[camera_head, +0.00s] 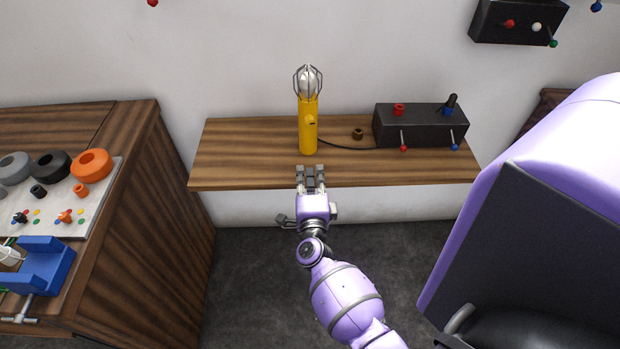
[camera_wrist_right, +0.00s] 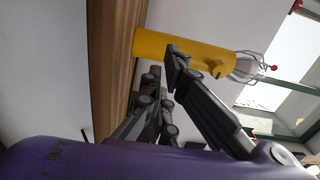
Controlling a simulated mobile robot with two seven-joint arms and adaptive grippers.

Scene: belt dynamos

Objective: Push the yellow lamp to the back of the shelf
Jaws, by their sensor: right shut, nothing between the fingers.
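The yellow lamp (camera_head: 308,130) stands upright on the wooden shelf (camera_head: 240,165), with a wire cage and bulb at its top. It stands near the front part of the shelf, left of the middle. My right gripper (camera_head: 311,172) is shut and empty at the shelf's front edge, just in front of the lamp's base. In the right wrist view the lamp (camera_wrist_right: 185,48) appears sideways beyond the fingers (camera_wrist_right: 172,80). The fingertips look very close to the lamp; I cannot tell whether they touch it. My left gripper is not in view.
A black control box (camera_head: 420,126) with coloured knobs and levers stands on the shelf to the right, joined to the lamp by a dark cable. A small brown ring (camera_head: 357,133) lies between them. A wooden bench (camera_head: 140,230) with rings and a blue clamp (camera_head: 45,262) is at the left.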

